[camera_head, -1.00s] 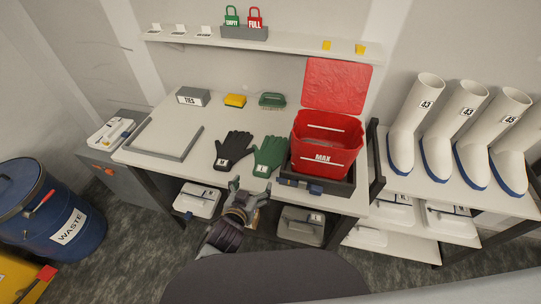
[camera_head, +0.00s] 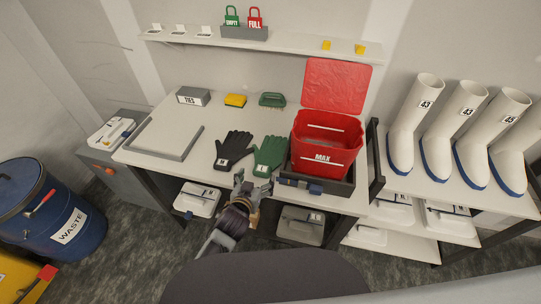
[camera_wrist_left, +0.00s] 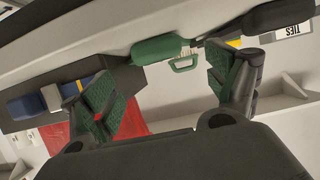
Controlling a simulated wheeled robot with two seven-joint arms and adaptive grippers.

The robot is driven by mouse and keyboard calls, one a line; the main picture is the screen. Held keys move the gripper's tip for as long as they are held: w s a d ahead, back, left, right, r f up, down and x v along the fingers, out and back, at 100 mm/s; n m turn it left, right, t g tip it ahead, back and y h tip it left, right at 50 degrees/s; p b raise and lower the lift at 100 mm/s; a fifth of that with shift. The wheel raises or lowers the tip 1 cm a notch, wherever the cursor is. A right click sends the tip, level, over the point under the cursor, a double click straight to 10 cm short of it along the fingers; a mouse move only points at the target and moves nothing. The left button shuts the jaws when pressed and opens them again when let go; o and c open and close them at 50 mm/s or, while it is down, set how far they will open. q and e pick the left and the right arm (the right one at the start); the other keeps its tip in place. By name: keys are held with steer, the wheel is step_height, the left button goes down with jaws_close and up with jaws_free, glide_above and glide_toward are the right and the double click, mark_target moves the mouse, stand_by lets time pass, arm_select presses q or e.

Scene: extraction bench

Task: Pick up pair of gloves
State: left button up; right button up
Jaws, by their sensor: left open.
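A black glove (camera_head: 233,149) and a green glove (camera_head: 269,154) lie flat side by side on the white bench, fingers pointing to the back, each with a small white label at the cuff. My left gripper (camera_head: 252,183) is open and empty at the bench's front edge, just in front of the green glove's cuff. In the left wrist view its green-padded fingers (camera_wrist_left: 160,82) are spread, with the green glove (camera_wrist_left: 157,48) seen edge-on between them and the black glove (camera_wrist_left: 280,14) beyond the right finger. My right gripper is not in view.
A red lidded bin (camera_head: 325,145) in a dark tray stands right of the green glove. Behind are a TIES box (camera_head: 193,96), a yellow sponge (camera_head: 235,100) and a green brush (camera_head: 272,100). White boots (camera_head: 437,157) stand far right.

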mark_target(261, 172)
arm_select(q)
steer(key=shift+w, duration=0.1)
steer(key=shift+p+x, duration=0.35)
steer(key=shift+x, duration=2.15)
steer(key=shift+d+f, duration=0.1)
steer(key=shift+f, duration=0.05)
steer(key=c, duration=1.2)
steer(key=shift+o, duration=0.2)
steer(key=shift+r, duration=0.35)
steer(key=r, duration=0.6)
steer(key=shift+a+r+b, duration=0.1)
steer(key=shift+a+b, duration=0.1)
steer(key=shift+b, duration=0.1)
steer(key=w+a+b, duration=0.1)
steer(key=w+a, duration=0.2)
steer(key=a, duration=0.6)
steer(key=w+a+b, duration=0.1)
steer(key=w+a, duration=0.2)
steer(key=a, duration=0.6)
steer(key=shift+a, duration=0.35)
